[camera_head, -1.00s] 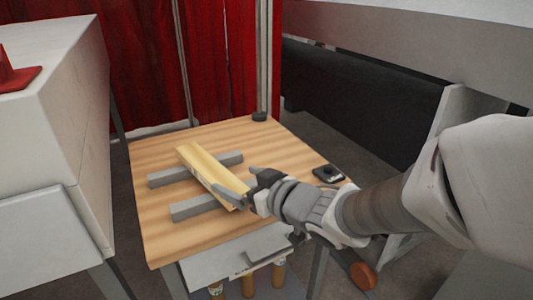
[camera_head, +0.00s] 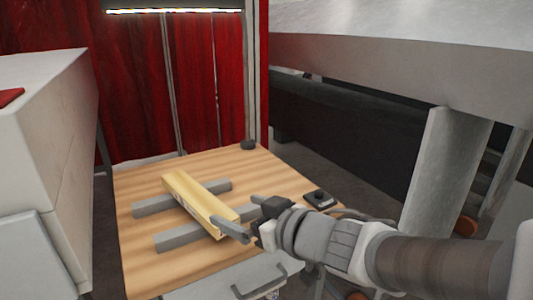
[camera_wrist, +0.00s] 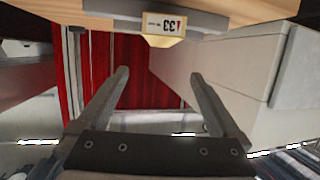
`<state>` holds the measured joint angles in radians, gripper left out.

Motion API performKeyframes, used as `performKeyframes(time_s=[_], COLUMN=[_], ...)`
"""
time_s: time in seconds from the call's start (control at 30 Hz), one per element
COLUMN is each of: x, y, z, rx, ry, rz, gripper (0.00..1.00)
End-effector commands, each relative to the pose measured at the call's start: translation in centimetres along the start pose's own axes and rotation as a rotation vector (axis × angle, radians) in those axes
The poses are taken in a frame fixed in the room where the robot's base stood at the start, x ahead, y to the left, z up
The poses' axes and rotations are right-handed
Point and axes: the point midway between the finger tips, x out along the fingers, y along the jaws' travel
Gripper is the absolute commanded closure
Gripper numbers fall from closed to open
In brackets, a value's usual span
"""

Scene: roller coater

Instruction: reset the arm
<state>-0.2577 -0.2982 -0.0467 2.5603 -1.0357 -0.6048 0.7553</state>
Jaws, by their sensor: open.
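A long yellow block (camera_head: 200,205) lies across two grey bars (camera_head: 185,237) on a striped wooden table (camera_head: 140,270). My gripper (camera_head: 240,213) is at the block's near end, its fingers spread and pointing toward it. In the wrist view my gripper (camera_wrist: 159,73) is open, with nothing between the fingers. Whether a finger touches the block cannot be told.
A small black device (camera_head: 319,199) lies at the table's right edge, and a dark round knob (camera_head: 249,144) at the far corner. A white cabinet (camera_head: 50,140) stands left, a red curtain (camera_head: 190,90) behind. A grey post (camera_head: 445,170) stands right.

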Motion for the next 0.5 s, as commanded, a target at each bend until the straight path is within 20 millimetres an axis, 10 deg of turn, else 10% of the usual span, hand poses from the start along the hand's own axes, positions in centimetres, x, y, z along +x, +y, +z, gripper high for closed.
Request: performKeyframes(time_s=[0.23,0.5], x=[-2.2,-10.1], y=[5.2,11.9], z=[-0.2,2.6], rx=[0.003,0.119], ry=[-0.045,-0.26], rz=[0.23,0.608], gripper=[0.0,0.0])
